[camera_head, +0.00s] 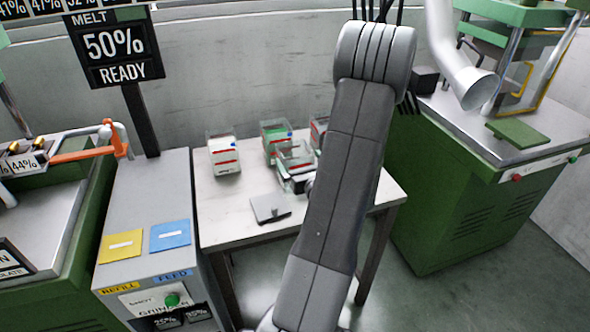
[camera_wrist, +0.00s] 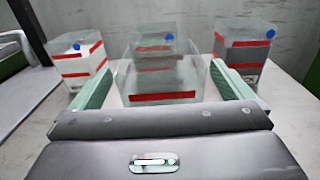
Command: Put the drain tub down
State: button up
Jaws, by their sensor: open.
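A clear tub (camera_wrist: 162,98) with a red band, which I take for the drain tub, is between the two green-padded fingers of my gripper (camera_wrist: 163,82) in the wrist view. The fingers stand apart, one on each side of it, and the gripper is open. In the head view the clear tub (camera_head: 295,152) appears on the table, partly covered by my gripper (camera_head: 297,180). Its lower part is hidden by the gripper, and I cannot tell whether a finger still touches it.
The white-filled tub (camera_wrist: 82,62), a green-filled tub (camera_head: 276,138) and a grey-filled tub (camera_wrist: 243,52) stand behind and beside it on the table (camera_head: 222,212). A flat grey plate (camera_head: 270,207) lies near the front edge. A green machine (camera_head: 480,190) stands at right.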

aim_at(290, 143)
jog(key=x, duration=0.5)
jog(key=shift+r+p, duration=0.15)
jog(key=shift+p, duration=0.25)
jog(key=c, duration=1.3)
jog(key=shift+o, duration=0.2)
jog(key=shift+r, duration=0.1)
